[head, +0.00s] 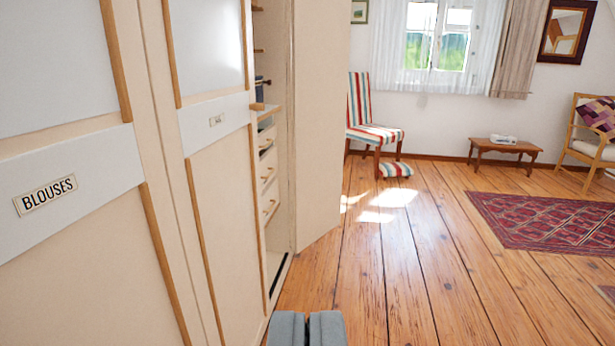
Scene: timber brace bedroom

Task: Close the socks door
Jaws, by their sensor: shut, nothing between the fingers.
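A cream wardrobe door (320,130) stands open, swung out into the room and seen from its plain side. No label shows on it, so I cannot read whether it is the socks door. Beside it the wardrobe opening shows shelves and several small drawers (268,170). My gripper (307,325) is at the bottom middle of the view, its two grey fingers shut together with nothing between them. It appears in front of the floor, below the open door's lower edge in the picture and apart from it.
To the left are a shut door labelled BLOUSES (75,230) and another door (225,190) with a label too small to read. A striped chair (372,125), low table (505,150) and red rug (550,220) lie beyond. The middle floor is clear.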

